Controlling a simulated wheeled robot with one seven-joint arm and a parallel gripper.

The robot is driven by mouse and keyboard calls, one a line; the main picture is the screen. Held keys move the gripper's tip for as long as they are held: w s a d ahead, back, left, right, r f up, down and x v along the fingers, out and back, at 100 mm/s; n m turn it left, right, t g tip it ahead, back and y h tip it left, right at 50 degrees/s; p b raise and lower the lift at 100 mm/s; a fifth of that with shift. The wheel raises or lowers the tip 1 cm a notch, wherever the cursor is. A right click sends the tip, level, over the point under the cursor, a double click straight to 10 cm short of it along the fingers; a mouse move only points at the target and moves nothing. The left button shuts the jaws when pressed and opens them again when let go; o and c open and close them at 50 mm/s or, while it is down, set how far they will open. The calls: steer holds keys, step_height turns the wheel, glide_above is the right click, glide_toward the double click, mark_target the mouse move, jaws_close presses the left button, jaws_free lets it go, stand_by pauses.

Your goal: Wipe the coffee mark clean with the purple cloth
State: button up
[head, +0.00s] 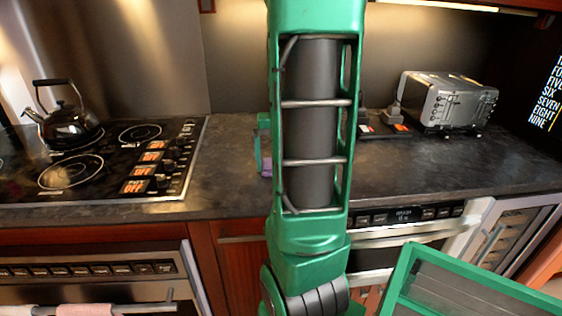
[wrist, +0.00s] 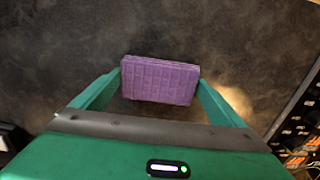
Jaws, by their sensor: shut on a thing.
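The purple cloth (wrist: 160,82) is a folded, quilted-looking block in the wrist view, held between the two fingertips of my gripper (wrist: 159,77). It is over the dark stone counter (wrist: 60,50), and I cannot tell whether it touches it. In the head view my arm hides most of my gripper (head: 263,140); a sliver of the purple cloth (head: 267,167) shows at the arm's left edge. A pale brownish patch (wrist: 237,98) shows on the counter just right of the right finger in the wrist view. I cannot tell whether it is the coffee mark or reflected light.
The black cooktop (head: 110,150) with a kettle (head: 68,125) is left of my gripper; its edge (wrist: 300,115) shows at right in the wrist view. A steel toaster (head: 447,100) stands at the back right. The counter's front right (head: 430,170) is clear.

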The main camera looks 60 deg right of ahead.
mark_target(263, 163)
steer(key=shift+w+a+f, duration=0.1)
steer(key=shift+w+a, duration=1.8)
steer(key=shift+w, duration=0.2)
steer(key=shift+s, duration=0.1)
steer(key=shift+s+d, duration=0.85)
steer(key=shift+d, duration=0.05)
steer(key=shift+s+d, duration=0.7)
steer(key=shift+s, duration=0.2)
steer(key=shift+s+d, duration=0.65)
steer(key=shift+s, duration=0.2)
steer(key=shift+s+d, duration=1.2)
steer(key=shift+s, duration=0.1)
steer(key=shift+w+a, duration=1.05)
steer(key=shift+w, duration=0.1)
steer(key=shift+w+a, duration=1.05)
steer(key=shift+w, duration=0.25)
steer(key=shift+w+a, duration=1.3)
steer(key=shift+w, duration=0.15)
